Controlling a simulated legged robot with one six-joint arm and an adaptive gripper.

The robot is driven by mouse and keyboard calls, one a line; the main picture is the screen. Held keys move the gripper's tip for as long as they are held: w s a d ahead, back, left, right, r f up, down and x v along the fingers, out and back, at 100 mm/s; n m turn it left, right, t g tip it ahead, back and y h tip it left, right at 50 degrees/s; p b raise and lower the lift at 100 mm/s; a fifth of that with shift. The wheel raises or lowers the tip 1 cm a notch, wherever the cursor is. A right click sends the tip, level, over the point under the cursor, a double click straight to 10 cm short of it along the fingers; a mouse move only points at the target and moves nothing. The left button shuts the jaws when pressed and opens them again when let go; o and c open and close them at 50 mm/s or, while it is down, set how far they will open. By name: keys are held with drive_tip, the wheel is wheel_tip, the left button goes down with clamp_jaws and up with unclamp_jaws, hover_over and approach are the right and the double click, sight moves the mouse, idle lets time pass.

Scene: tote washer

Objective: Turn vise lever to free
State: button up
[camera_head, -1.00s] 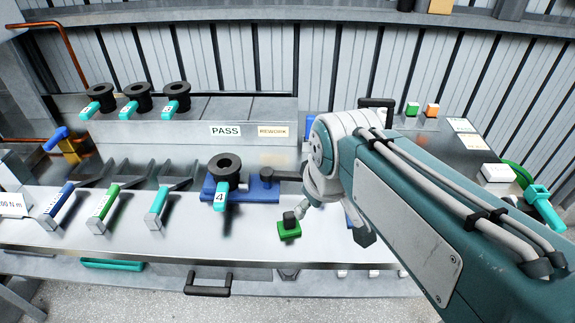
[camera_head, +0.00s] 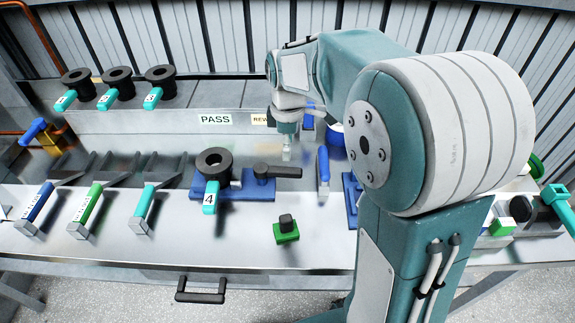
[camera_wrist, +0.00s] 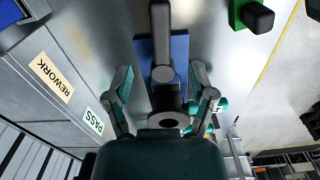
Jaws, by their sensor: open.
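The vise has a blue base (camera_head: 262,190) on the bench, with a dark lever (camera_head: 285,171) pointing right in the head view. A black ring part (camera_head: 214,163) with a cyan tag marked 4 (camera_head: 210,197) sits at the vise's left end. In the head view my gripper (camera_head: 287,152) hangs just behind the lever and looks small and partly blurred. In the wrist view my gripper (camera_wrist: 162,88) is open, its fingers on either side of the vise. The lever (camera_wrist: 161,45) runs up between and beyond the fingers, and the ring (camera_wrist: 168,119) shows near the palm. No contact is visible.
A green block with a black knob (camera_head: 286,230) stands in front of the vise. A blue-handled tool (camera_head: 323,168) stands to its right. Blue, green and cyan handles (camera_head: 90,210) line the left. Tagged ring parts (camera_head: 118,82) sit on the shelf behind, beside a PASS label (camera_head: 215,119).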

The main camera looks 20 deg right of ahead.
sight(287, 170)
wheel_tip(287, 170, down, 8)
drive_tip(key=shift+f, duration=0.1)
drive_tip(key=shift+a, duration=0.1)
clamp_jaws()
